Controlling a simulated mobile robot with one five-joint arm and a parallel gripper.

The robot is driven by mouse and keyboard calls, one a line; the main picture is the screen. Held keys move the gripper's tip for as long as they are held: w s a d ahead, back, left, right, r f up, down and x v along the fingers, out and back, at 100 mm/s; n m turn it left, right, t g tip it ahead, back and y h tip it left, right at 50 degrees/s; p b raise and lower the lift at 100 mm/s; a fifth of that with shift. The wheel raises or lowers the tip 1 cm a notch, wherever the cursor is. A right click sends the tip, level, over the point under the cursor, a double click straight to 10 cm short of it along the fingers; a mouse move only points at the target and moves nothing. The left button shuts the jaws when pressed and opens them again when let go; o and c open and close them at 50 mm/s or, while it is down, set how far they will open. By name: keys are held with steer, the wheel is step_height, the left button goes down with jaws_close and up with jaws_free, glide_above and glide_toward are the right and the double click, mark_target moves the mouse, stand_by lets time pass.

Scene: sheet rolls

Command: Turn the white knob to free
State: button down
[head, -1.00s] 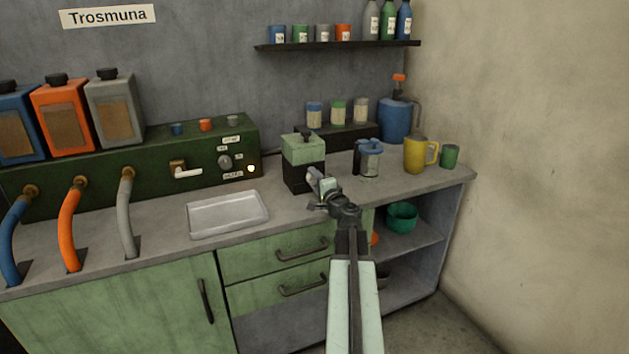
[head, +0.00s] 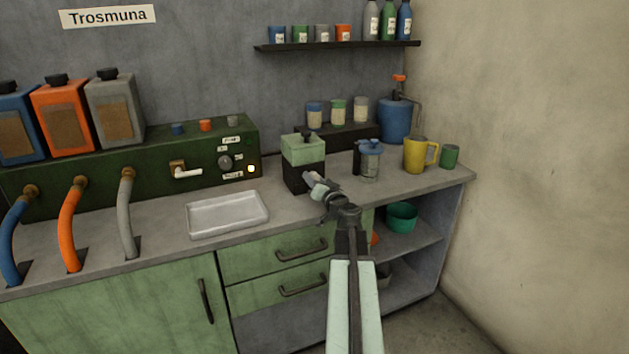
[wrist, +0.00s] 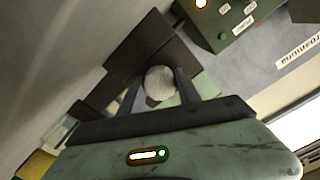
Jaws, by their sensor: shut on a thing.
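The white knob (wrist: 160,83) is a pale round disc in the wrist view. It sits on the dark lower part of a box (head: 303,176) with a green top, which stands on the counter in the head view. My gripper (wrist: 158,88) has one finger on each side of the knob and is shut on it. I cannot read any mark showing the knob's setting.
A metal tray (head: 228,214) lies left of the box.

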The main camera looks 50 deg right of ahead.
steer(key=n, duration=0.4)
steer(key=shift+a+n, duration=0.1)
steer(key=shift+n, duration=0.3)
stand_by(0.4)
steer(key=c, duration=0.9)
jaws_free()
steer(key=shift+o, duration=0.2)
steer(key=v, duration=0.8)
